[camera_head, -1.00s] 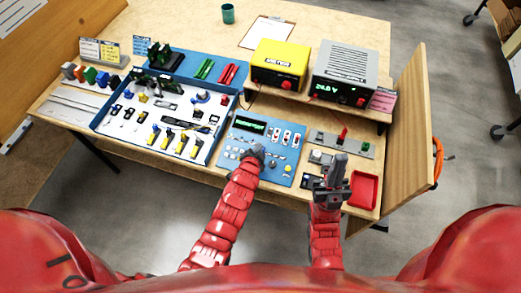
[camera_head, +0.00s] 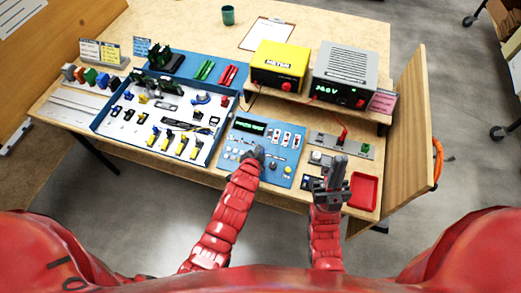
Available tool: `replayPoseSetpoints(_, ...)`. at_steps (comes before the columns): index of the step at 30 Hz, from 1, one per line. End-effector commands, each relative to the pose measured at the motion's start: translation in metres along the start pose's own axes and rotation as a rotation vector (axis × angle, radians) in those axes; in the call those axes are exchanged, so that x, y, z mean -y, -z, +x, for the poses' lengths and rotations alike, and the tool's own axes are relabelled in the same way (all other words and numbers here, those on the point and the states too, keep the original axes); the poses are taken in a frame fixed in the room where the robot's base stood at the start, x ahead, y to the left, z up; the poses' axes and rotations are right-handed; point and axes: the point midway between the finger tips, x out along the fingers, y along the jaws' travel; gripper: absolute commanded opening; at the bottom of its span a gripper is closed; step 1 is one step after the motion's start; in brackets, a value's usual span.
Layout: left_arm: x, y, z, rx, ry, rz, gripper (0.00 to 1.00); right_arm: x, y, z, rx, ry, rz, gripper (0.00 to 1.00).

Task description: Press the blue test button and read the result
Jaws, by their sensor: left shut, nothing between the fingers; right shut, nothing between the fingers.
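The blue panel (camera_head: 243,140) lies on the bench, with a dark display (camera_head: 250,127) showing green text too small to read. White and red switches (camera_head: 286,137) stand to the right of its display, and a yellow knob (camera_head: 287,170) is near its lower right. My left gripper (camera_head: 258,152) is shut and empty over the middle of the panel and hides part of it; I cannot tell whether it touches a button. I cannot pick out the blue test button. My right gripper (camera_head: 339,162) is shut and empty, fingers up, right of the panel.
A blue tray (camera_head: 103,128) of small parts is left of the panel. The yellow meter (camera_head: 280,64) and grey power supply (camera_head: 345,73), with a lit green readout, stand on a shelf behind. A red tray (camera_head: 364,189) is at the right. A clipboard (camera_head: 266,33) lies at the back.

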Motion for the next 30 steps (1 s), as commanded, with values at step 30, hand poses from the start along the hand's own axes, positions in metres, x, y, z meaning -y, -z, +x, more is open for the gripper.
replayPoseSetpoints(30, -0.0044, -0.0044, 0.0055, 0.0, 0.0, 0.001, 0.0, 0.0004, -0.0014, -0.0083, 0.0, 0.0, 0.0, 0.0)
